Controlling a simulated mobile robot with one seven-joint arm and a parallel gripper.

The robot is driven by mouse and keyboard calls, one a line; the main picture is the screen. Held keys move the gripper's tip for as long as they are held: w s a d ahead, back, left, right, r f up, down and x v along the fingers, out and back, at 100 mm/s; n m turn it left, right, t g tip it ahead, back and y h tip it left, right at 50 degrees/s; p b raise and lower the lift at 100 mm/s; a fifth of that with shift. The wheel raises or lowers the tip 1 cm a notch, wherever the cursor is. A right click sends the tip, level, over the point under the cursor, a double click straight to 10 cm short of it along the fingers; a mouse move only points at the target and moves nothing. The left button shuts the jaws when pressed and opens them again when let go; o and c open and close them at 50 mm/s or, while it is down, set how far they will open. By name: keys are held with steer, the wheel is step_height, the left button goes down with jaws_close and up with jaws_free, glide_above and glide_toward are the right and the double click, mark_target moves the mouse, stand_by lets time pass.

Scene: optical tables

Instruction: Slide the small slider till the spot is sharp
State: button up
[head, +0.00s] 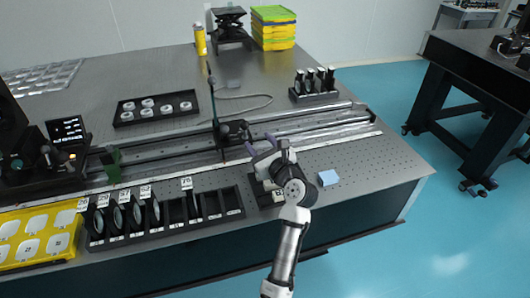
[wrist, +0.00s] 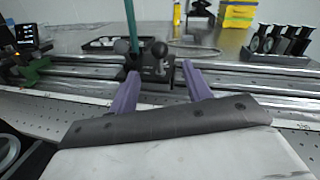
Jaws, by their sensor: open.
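The small slider (head: 234,131) is a dark block on the long optical rail (head: 322,123), with a thin upright post. In the wrist view the slider (wrist: 154,68) stands ahead, with a green post and a round dark knob (wrist: 159,50). My gripper (head: 262,143) is open and empty just in front and to the right of it. In the wrist view its purple fingers (wrist: 158,85) are spread to either side of the slider's front, seemingly short of it. I cannot tell whether they touch. No light spot can be made out.
A lit display (head: 67,130) stands at the left. A lens rack (head: 125,216) and yellow tray (head: 38,236) line the front edge. A dark tray of discs (head: 156,108) and a holder of black-topped parts (head: 314,88) lie behind the rail.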

steer(key=shift+v, duration=1.5)
